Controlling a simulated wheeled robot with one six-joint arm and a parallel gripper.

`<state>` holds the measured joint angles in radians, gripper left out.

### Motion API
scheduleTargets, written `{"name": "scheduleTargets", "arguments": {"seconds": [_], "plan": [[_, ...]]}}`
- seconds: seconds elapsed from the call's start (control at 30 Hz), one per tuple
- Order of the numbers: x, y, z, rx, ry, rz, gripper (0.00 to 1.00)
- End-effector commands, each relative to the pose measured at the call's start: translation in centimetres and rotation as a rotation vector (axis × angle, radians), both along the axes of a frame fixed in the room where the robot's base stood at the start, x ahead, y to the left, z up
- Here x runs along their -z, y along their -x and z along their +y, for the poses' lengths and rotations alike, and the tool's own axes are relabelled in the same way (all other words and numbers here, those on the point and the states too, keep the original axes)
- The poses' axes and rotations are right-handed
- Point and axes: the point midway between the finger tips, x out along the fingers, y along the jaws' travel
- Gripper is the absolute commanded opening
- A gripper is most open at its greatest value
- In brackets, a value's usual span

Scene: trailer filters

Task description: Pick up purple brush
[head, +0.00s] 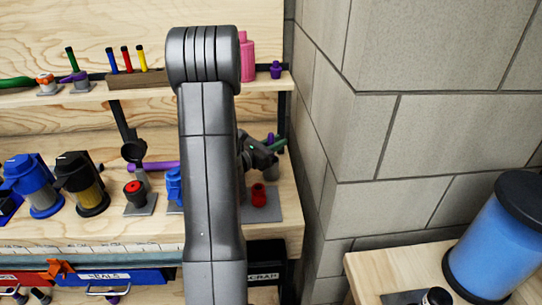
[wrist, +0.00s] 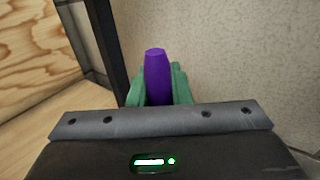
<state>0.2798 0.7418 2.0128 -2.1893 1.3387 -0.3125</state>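A purple handle, which looks like the purple brush (wrist: 158,78), stands between the green fingers of my gripper (wrist: 159,88) in the wrist view. The fingers press close on both its sides with no clear gap. Its lower end is hidden behind the gripper body. In the head view my gripper (head: 274,145) is at the right end of the workbench, near the stone wall, partly behind my arm. A small bit of purple (head: 270,137) shows by its green fingers, above a dark grey cup (head: 271,171).
A red-topped part (head: 259,194) stands on a grey plate just below the gripper. The upper shelf (head: 130,93) holds a pink bottle (head: 247,58) and several markers. Blue and black filter housings (head: 80,183) stand at left. The stone wall (head: 350,130) is close on the right.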

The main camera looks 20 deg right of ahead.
Motion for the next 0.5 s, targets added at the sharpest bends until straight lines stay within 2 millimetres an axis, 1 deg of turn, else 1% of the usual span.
{"name": "scheduleTargets", "arguments": {"seconds": [0.27,0.37,0.47,0.5], "plan": [[-0.2,0.0,0.0,0.0,0.001,-0.001,0.0],[-1.1,0.0,0.0,0.0,0.001,-0.003,0.0],[-2.6,0.0,0.0,0.0,0.001,-0.005,0.0],[-3.4,0.0,0.0,-0.001,0.002,-0.006,0.0]]}}
